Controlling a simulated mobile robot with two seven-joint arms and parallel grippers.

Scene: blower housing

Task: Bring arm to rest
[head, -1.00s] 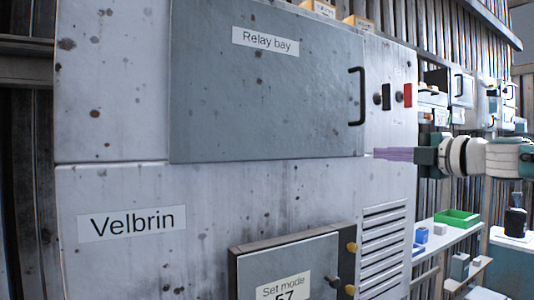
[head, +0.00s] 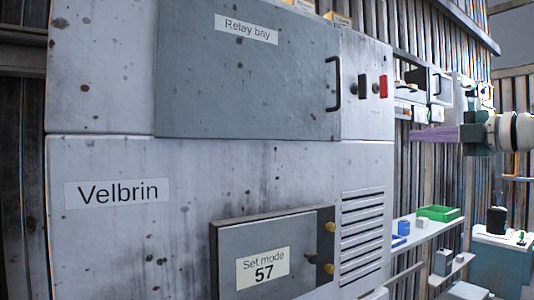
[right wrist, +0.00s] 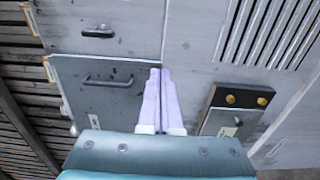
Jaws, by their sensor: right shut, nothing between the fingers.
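My right gripper (head: 412,134) has pale purple fingers and a teal body, and it comes in from the right in the head view. It is in front of and to the right of the grey cabinet (head: 110,240). Its fingers are shut together with nothing between them. In the right wrist view the closed fingers (right wrist: 158,72) point toward the cabinet front, apart from its handles as far as I can tell. My left gripper is in neither view.
The cabinet has a shut "Relay bay" door (head: 250,85) with a black handle (head: 334,84), a red switch (head: 383,87), vent slots (head: 362,235) and a "Set mode 57" panel (head: 264,268). A shelf with a green tray (head: 439,214) stands at the right. A bench (head: 503,240) lies beyond.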

